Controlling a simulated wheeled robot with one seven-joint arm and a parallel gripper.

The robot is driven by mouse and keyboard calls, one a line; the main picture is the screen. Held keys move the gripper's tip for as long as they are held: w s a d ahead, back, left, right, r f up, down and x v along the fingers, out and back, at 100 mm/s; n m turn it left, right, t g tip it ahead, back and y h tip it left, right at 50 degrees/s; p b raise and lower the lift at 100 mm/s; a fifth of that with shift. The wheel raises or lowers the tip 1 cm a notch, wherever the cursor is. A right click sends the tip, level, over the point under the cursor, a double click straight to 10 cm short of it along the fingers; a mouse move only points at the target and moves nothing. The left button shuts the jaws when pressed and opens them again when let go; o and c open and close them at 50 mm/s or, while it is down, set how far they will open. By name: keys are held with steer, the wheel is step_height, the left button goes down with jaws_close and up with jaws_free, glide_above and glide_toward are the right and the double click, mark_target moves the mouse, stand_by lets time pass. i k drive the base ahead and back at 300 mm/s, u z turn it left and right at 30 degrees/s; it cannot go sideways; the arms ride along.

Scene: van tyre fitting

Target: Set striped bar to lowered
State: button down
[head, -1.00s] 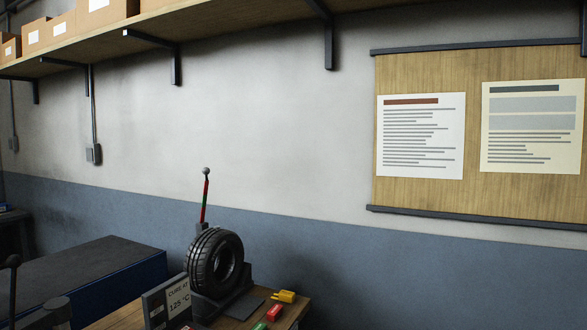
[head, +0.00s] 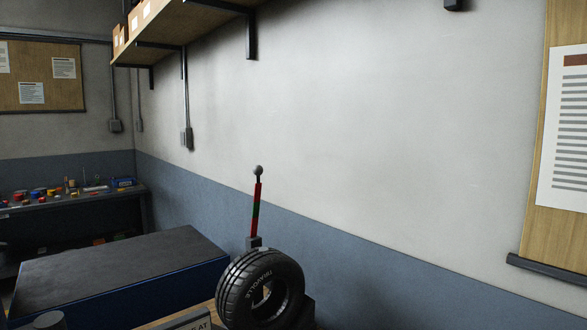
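The striped bar (head: 256,210) is a thin red and green bar with a grey ball at its top. It stands nearly upright, leaning slightly right, from a small grey block (head: 254,242) behind a black tyre (head: 262,289). The lower part of its mount is hidden by the tyre. My gripper is not in view.
A dark blue box-like bench (head: 115,272) stands left of the tyre. A sign (head: 190,322) is cut off at the bottom edge. A cluttered workbench (head: 70,203) is at the back left. A shelf (head: 190,27) with boxes hangs above. The wall behind the bar is clear.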

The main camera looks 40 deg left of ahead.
mark_target(258, 170)
steer(key=u, duration=0.65)
steer(key=i, duration=0.85)
steer(key=u, duration=1.35)
steer(key=i, duration=0.35)
steer(key=u, duration=0.25)
